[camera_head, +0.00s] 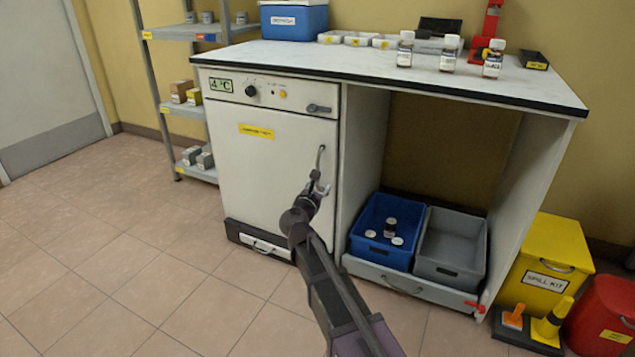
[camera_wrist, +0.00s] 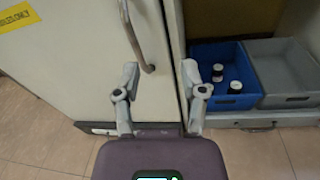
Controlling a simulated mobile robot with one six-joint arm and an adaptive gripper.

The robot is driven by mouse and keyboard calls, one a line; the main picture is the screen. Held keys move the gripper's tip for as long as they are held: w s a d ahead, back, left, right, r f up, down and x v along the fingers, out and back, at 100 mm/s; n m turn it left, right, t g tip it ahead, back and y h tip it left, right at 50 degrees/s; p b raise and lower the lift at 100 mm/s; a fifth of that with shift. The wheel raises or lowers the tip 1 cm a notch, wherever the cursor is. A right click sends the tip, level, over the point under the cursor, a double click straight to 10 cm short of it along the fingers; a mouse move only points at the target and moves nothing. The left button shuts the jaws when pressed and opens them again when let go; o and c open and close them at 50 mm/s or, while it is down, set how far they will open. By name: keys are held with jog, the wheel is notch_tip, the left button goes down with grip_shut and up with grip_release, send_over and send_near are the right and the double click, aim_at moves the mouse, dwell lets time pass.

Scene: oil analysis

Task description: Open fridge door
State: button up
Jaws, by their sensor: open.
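The fridge door (camera_head: 262,165) is a white front under the bench, below a control panel reading 4 °C, and it looks shut. Its handle (camera_head: 320,160) is a grey vertical bar near the door's right edge. My gripper (camera_head: 322,184) is in front of the door, at the lower end of the handle. In the wrist view the handle (camera_wrist: 136,40) comes down between the lines of the two fingers, just ahead of the open, empty fingertips (camera_wrist: 159,72). I cannot tell whether a fingertip touches the handle.
Right of the fridge, a blue crate (camera_head: 365,248) with several jars and a grey crate (camera_head: 428,262) stand on a low drawer. A yellow spill kit box (camera_head: 545,255) and a red bin (camera_head: 600,318) stand further right. The tiled floor (camera_head: 110,250) left of the fridge is clear.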

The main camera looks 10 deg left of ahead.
jog(key=a+n, duration=0.1)
jog(key=a+f+n+b, duration=0.1)
jog(key=a+f+y+b, duration=0.1)
jog(key=a, duration=0.1)
jog(key=shift+s+n+t, duration=0.15)
jog(key=shift+n+t, duration=0.25)
jog(key=shift+w, duration=0.2)
send_over(317, 184)
jog(key=shift+w, duration=0.35)
dwell(0.4)
grip_shut()
